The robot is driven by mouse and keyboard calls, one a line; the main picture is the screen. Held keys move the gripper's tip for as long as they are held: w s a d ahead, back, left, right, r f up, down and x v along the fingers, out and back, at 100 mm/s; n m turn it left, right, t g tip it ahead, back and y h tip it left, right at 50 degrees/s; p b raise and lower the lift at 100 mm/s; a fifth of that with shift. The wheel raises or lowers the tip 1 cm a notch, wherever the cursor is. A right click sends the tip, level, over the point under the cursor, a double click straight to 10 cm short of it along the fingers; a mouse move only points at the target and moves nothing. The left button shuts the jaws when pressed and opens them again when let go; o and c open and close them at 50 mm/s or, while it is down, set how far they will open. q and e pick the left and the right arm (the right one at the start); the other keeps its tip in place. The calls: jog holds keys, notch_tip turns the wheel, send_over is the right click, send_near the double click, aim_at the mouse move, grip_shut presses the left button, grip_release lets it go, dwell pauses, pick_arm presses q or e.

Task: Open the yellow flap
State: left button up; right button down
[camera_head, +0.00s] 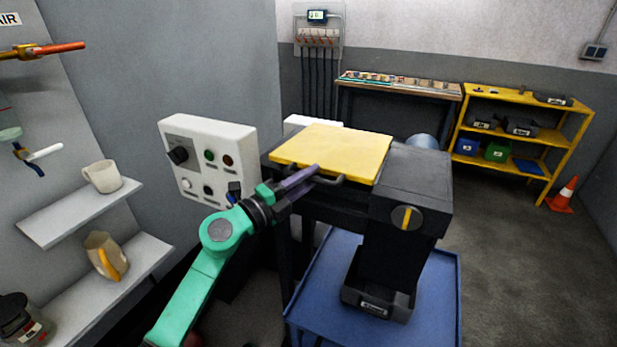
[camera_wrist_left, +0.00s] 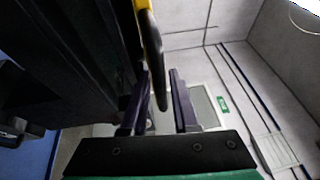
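The yellow flap (camera_head: 335,148) lies flat and closed-looking on top of the black machine (camera_head: 408,185) in the head view. A dark bar handle (camera_head: 333,181) runs along its front edge. My left gripper (camera_head: 312,172) is at that handle, reaching in from the front left. In the left wrist view the two dark fingers (camera_wrist_left: 159,88) stand apart. The handle (camera_wrist_left: 157,78) shows between them, nearer the left finger, with a gap to the right finger. The flap's yellow edge (camera_wrist_left: 149,36) shows above it. Contact cannot be told. My right gripper is not in view.
A white control box (camera_head: 212,160) with a knob and buttons stands left of the flap. A black bin (camera_head: 378,298) and a blue cart (camera_head: 335,260) are below. Wall shelves with a mug (camera_head: 103,176) are at left.

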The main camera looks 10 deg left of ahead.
pick_arm(q)
grip_shut()
dwell(1.2)
